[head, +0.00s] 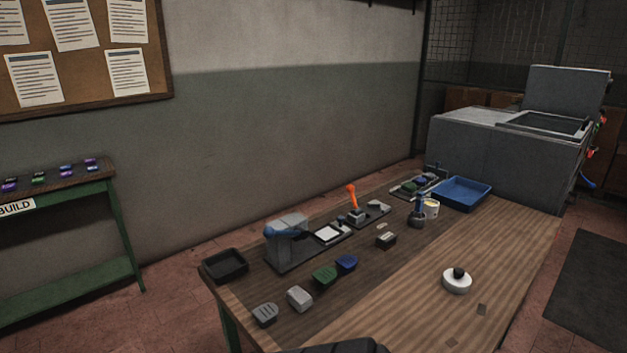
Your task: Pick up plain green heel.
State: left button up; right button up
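A green heel (324,275) lies on the wooden table (420,290), in a slanting row of heels. Its surface is too small in the picture to tell for sure whether it is plain. A blue heel (346,264) lies just to its right and a light grey heel (299,297) to its left. A darker grey heel with grooves (265,314) lies at the left end of the row. Neither of my grippers is in view.
Behind the row stand a grey press (287,241) and a clamp with an orange handle (351,195). A black tray (225,265) is at the left, a blue tray (462,193) at the back right. A white round object (457,282) stands right.

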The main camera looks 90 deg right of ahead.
aim_at(410, 187)
jog(key=i+l+z, duration=0.55)
jog(key=i, duration=0.4)
jog(key=i+l+z, duration=0.3)
jog(key=i, duration=0.2)
jog(key=i+z, duration=0.3)
jog(key=i, duration=0.2)
jog(key=i+z, duration=0.4)
jog(key=i, duration=0.15)
jog(key=i+j+z, duration=0.15)
jog(key=i+z, duration=0.2)
jog(key=i, duration=0.15)
